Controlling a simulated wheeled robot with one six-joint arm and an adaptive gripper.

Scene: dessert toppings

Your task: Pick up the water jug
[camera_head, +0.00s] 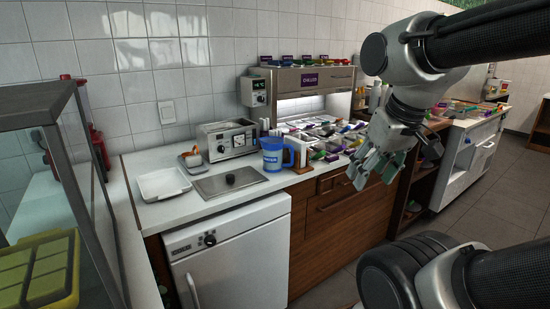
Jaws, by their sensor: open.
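The water jug (272,154) is a blue pitcher with a pale label band and a blue handle on its right side. It stands upright on the white counter, in front of the chilled toppings station. My gripper (366,172) is to the right of the jug and nearer the camera, in front of the counter. Its fingers are open and point down and to the left. Nothing shows between them. A clear gap in the picture separates the gripper from the jug.
The chilled toppings station (313,79) with several topping bins stands behind and right of the jug. A steel appliance (228,140) and a metal lid plate (230,182) are at its left. A white tray (163,184) lies further left. A glass case (60,130) fills the left edge.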

